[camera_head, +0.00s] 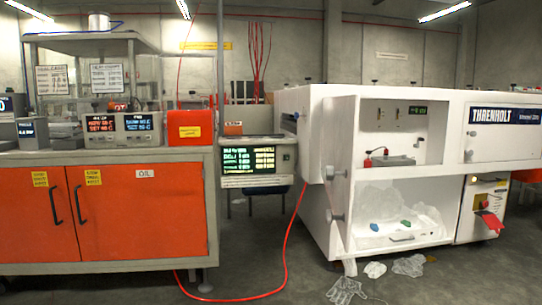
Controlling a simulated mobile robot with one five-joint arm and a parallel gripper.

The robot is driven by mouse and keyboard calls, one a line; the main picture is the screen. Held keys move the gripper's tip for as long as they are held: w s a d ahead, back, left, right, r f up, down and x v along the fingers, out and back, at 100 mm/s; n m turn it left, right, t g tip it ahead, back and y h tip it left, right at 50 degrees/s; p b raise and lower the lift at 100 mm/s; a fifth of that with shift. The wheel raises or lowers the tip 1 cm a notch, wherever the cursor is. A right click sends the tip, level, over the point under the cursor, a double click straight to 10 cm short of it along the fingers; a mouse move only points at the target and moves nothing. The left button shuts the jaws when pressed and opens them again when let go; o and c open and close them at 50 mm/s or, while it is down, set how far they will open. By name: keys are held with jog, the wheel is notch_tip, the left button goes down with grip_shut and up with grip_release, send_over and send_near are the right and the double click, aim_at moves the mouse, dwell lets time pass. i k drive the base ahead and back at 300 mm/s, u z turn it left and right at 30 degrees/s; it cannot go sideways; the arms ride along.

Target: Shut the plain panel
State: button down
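A white machine (303,105) marked THRENHOLT fills the right side. An unmarked white panel (341,130) stands at the left of its front, seen at a steep angle, with round grey knobs on its left face. It looks swung outward beside the open bays, and is the one that looks plain; its hinge cannot be made out. A labelled white door (478,195) at the lower right has a yellow sticker and a red piece hanging from it, and looks slightly ajar. The sign panel (500,130) above it looks flush. My gripper is not in view.
Crumpled clear film and a glove-like piece (345,290) lie on the floor before the machine. A red hose (284,250) runs across the floor. An orange cabinet (140,215) with instruments stands left. The floor between is otherwise mostly clear.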

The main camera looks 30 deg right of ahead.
aim_at(340, 114)
jog(key=u, duration=1.85)
jog(key=i, duration=0.85)
jog(key=z, duration=1.5)
